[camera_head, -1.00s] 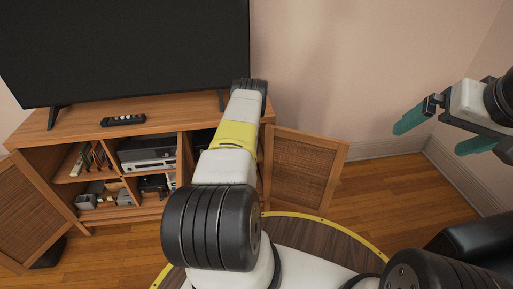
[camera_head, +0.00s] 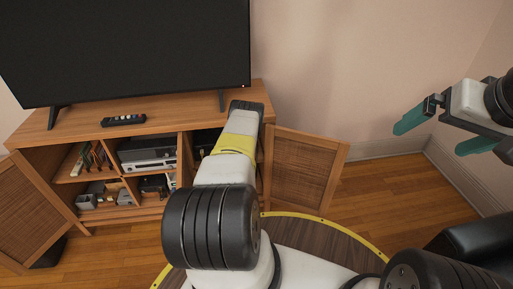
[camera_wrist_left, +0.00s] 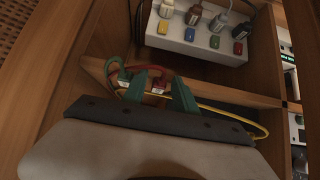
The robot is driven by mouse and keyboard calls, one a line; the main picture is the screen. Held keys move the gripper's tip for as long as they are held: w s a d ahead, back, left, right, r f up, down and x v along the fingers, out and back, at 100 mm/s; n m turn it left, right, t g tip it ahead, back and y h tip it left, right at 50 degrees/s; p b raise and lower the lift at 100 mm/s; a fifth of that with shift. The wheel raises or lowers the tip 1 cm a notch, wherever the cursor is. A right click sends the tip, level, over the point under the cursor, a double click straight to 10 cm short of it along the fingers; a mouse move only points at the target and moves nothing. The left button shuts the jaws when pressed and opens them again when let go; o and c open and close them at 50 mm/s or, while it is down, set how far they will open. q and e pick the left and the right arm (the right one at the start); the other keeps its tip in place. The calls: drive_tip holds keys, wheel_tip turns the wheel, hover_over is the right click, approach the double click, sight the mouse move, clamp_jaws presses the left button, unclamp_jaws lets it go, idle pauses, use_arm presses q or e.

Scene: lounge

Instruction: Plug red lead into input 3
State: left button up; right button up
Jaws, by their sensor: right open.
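The red lead (camera_wrist_left: 157,88) shows in the left wrist view as a red cable with a pale, red-marked plug on the cabinet shelf. My left gripper (camera_wrist_left: 155,76) has its teal fingers apart, one on each side of this plug; whether they touch it is unclear. A white box (camera_wrist_left: 202,45) stands deeper on the shelf, with yellow, red, green and blue buttons and a plug or knob above each. I cannot read its input numbers. In the head view my left arm hides its gripper. My right gripper (camera_head: 441,130) is open and empty at the right, in the air.
A green lead (camera_wrist_left: 114,70) and a yellow cable (camera_wrist_left: 233,116) lie close beside the red one. The wooden cabinet (camera_head: 180,107) carries a television (camera_head: 125,50) and a remote (camera_head: 123,120). Its open right door (camera_head: 303,170) stands beside my left arm. Dividers enclose the compartments tightly.

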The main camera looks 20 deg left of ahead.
use_arm(q)
clamp_jaws()
drive_tip(key=shift+s, duration=0.1)
drive_tip(key=shift+s+d+r, duration=0.2)
drive_tip(key=shift+s+d, duration=0.25)
drive_tip(key=shift+s, duration=0.2)
drive_tip(key=shift+s+d+r, duration=0.2)
drive_tip(key=shift+s+d, duration=0.2)
drive_tip(key=shift+s, duration=0.3)
drive_tip(key=shift+s+d+r, duration=0.2)
drive_tip(key=shift+s+d, duration=0.25)
drive_tip(key=shift+s, duration=0.2)
